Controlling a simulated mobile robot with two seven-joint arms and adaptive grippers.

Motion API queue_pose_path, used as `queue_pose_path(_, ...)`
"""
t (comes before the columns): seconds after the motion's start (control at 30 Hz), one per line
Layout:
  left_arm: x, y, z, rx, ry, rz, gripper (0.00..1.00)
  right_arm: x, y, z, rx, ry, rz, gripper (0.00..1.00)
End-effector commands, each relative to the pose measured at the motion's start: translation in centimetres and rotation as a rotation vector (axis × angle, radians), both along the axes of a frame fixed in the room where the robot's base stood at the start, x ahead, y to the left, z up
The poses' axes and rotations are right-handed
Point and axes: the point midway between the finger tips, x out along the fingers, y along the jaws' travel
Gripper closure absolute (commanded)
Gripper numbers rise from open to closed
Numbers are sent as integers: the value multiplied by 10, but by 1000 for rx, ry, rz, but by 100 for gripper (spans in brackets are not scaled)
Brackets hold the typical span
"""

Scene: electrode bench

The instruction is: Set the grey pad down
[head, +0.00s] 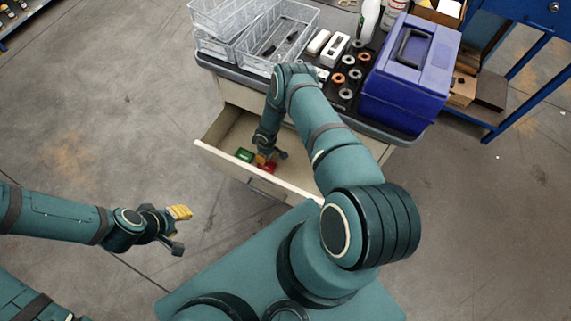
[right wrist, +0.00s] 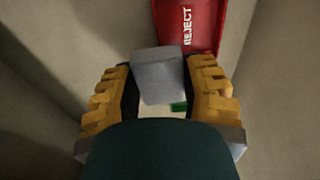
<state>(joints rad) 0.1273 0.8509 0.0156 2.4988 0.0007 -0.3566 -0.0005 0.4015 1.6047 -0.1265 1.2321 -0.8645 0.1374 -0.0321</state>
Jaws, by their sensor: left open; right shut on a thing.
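The grey pad (right wrist: 158,76) is a small grey block between the yellow fingers of my right gripper (right wrist: 164,92) in the right wrist view. The right gripper is shut on it. In the head view this gripper (head: 264,160) is down inside the open drawer (head: 222,128), and the pad cannot be made out there. A red tray marked REJECT (right wrist: 203,22) lies beyond the pad in the right wrist view. In the head view, red (head: 269,168) shows beside the gripper. My left gripper (head: 180,228) is open and empty above the floor, left of the drawer.
A green tray (head: 244,155) lies in the drawer, left of the right gripper; a green bit (right wrist: 179,106) shows under the pad. Drawer walls stand close around the gripper. On the bench top are clear bins (head: 283,35), several rolls, and a blue toolbox (head: 408,75).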

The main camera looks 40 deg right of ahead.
Motion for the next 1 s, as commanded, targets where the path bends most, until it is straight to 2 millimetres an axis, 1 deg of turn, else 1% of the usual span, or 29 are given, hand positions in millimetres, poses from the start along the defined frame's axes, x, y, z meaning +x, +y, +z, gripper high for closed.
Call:
queue_pose_path(0.03, -1, 0, 5, 0, 2, -1, 60, -13, -6, 2, -1, 4, 1, 89)
queue_pose_path(0.2, -2, 0, 13, -1, 6, -1, 60, -47, -24, 1, -1, 4, 2, 89)
queue_pose_path(0.33, -3, 0, 15, -1, 7, -2, 60, -65, -33, 0, 0, 2, 0, 89)
queue_pose_path(0.63, -4, -1, 18, -1, 9, -2, 60, -84, -43, 0, 0, 2, -1, 89)
queue_pose_path(0.7, -3, 0, 10, -1, 7, -2, 60, -82, -42, -16, 1, 0, 0, 89)
queue_pose_path(0.8, -2, 0, 4, -1, 4, 0, 60, -82, -42, -32, 1, 1, -2, 89)
queue_pose_path(0.9, -1, 0, 2, 0, 2, -1, 60, -81, -42, -37, 1, 1, -1, 89)
queue_pose_path(1.0, -1, 0, 3, 0, 2, -1, 60, -81, -42, -36, 0, 0, -1, 89)
